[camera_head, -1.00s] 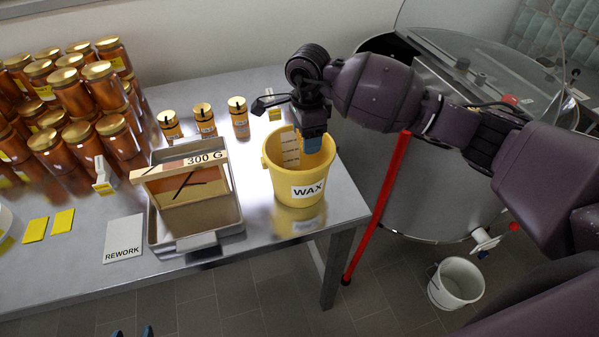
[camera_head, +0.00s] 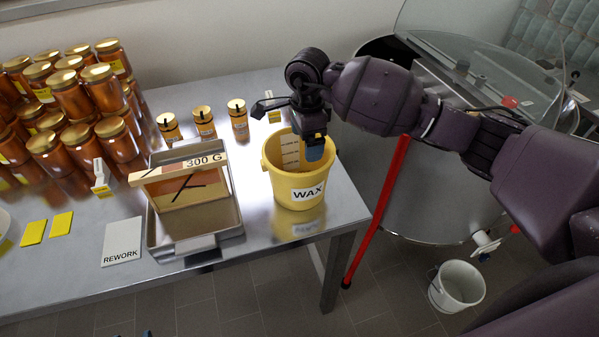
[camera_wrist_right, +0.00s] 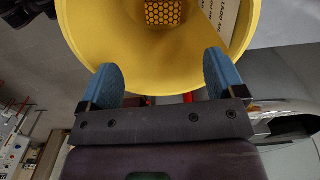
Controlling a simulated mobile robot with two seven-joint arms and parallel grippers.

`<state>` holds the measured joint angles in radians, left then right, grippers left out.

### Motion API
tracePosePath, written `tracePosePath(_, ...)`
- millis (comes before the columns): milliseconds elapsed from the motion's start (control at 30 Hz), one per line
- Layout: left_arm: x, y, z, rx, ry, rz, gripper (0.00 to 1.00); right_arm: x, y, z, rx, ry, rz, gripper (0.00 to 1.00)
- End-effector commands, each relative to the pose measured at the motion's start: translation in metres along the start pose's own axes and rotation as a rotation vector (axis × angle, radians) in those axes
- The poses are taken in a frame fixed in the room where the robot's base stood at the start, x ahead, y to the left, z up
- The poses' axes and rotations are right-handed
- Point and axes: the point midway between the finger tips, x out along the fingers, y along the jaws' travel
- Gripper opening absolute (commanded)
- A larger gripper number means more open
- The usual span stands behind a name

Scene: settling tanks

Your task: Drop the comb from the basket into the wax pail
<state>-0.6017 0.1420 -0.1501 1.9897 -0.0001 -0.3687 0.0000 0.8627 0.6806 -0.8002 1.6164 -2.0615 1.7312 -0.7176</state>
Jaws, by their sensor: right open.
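The yellow wax pail (camera_head: 300,193), labelled WAX, stands on the right end of the steel table. My right gripper (camera_head: 314,150) points down into its mouth, with blue fingertips inside the rim. In the right wrist view my right gripper (camera_wrist_right: 162,80) is open, its fingers apart with nothing between them. Beyond them is the inside of the pail (camera_wrist_right: 105,25), where a dark and orange honeycomb-patterned piece, the comb (camera_wrist_right: 163,12), shows at the top edge. The comb is hidden in the head view. A tiny dark tip of my left gripper (camera_head: 147,333) shows at the bottom edge.
Left of the pail, a steel tray (camera_head: 228,223) holds a box-like piece marked 300 G (camera_head: 195,190). Small jars (camera_head: 205,122) stand behind, stacked honey jars (camera_head: 75,95) at left. A glass-lidded tank (camera_head: 430,190), red bar (camera_head: 378,210) and white bucket (camera_head: 457,287) are at right.

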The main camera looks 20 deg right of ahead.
Motion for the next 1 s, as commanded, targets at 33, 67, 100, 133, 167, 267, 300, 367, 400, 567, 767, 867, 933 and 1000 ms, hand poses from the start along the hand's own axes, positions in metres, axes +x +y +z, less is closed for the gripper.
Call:
tracePosePath(33, 0.000, 0.000, 0.001, 0.000, 0.000, 0.000, 0.53, -0.006, -0.001, 0.000, 0.000, 0.001, -0.003, 0.89)
tracePosePath(67, 0.000, 0.000, 0.001, 0.000, 0.000, 0.000, 0.53, -0.010, -0.001, -0.001, -0.001, 0.001, -0.004, 0.89)
tracePosePath(100, 0.001, 0.000, 0.001, 0.000, -0.001, 0.000, 0.53, -0.017, -0.001, -0.001, -0.001, 0.001, -0.005, 0.89)
tracePosePath(133, 0.001, 0.000, 0.002, 0.000, -0.001, 0.000, 0.53, -0.021, -0.001, 0.000, -0.001, 0.001, -0.005, 0.89)
tracePosePath(167, 0.001, 0.000, 0.002, 0.000, -0.001, 0.000, 0.53, -0.027, -0.001, 0.000, -0.001, 0.001, -0.005, 0.89)
tracePosePath(267, 0.002, 0.000, 0.003, 0.000, -0.002, 0.000, 0.53, -0.046, -0.001, -0.001, -0.001, 0.001, -0.006, 0.89)
tracePosePath(300, 0.002, 0.000, 0.004, 0.000, -0.002, 0.000, 0.53, -0.053, -0.001, 0.000, -0.001, 0.001, -0.006, 0.89)
tracePosePath(367, 0.002, 0.000, 0.004, 0.000, -0.002, 0.000, 0.53, -0.064, -0.001, 0.000, -0.001, 0.001, -0.005, 0.89)
tracePosePath(400, 0.002, 0.000, 0.005, 0.000, -0.002, 0.000, 0.53, -0.070, -0.001, 0.000, 0.000, 0.001, -0.004, 0.89)
tracePosePath(567, 0.003, 0.001, 0.006, 0.000, -0.003, 0.000, 0.53, -0.091, -0.001, 0.000, -0.001, 0.001, -0.004, 0.89)
tracePosePath(767, 0.003, 0.001, 0.006, 0.000, -0.003, 0.000, 0.53, -0.102, 0.000, 0.000, 0.000, 0.000, -0.001, 0.89)
tracePosePath(867, 0.003, 0.001, 0.006, 0.000, -0.003, 0.000, 0.53, -0.103, 0.000, 0.000, 0.000, 0.000, -0.001, 0.89)
tracePosePath(933, 0.003, 0.001, 0.006, 0.000, -0.003, 0.000, 0.53, -0.103, 0.000, 0.000, 0.000, 0.000, -0.001, 0.89)
tracePosePath(1000, 0.003, 0.001, 0.006, 0.000, -0.003, 0.000, 0.53, -0.103, 0.000, 0.000, 0.000, 0.000, -0.001, 0.89)
